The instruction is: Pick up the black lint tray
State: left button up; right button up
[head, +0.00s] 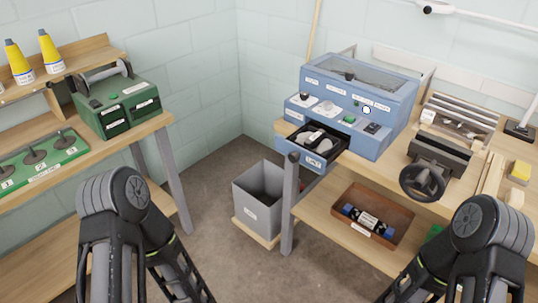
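The black lint tray (297,143) shows in the head view as an open, dark-sided drawer at the lower left of the blue machine (392,99). It is pulled out and has a blue front (313,157) with a small white label, too small to read surely. A pale grey-white lump lies inside it. My two arms show in the lower left and lower right, well apart from the tray. Neither gripper shows in the picture, so I cannot see their fingers.
A grey bin (261,199) stands on the floor below the tray, beside a grey table leg (290,205). A brown box (372,213) sits on the lower shelf. A black handwheel (422,182) stands on the right bench. A green machine (117,101) stands on the left bench.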

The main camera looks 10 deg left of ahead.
aim_at(322, 143)
jog(key=i+l+z, duration=0.1)
jog(key=z, duration=0.3)
jog(key=i+z, duration=0.2)
jog(key=z, duration=0.2)
jog(key=i+z, duration=0.15)
jog(key=z, duration=0.25)
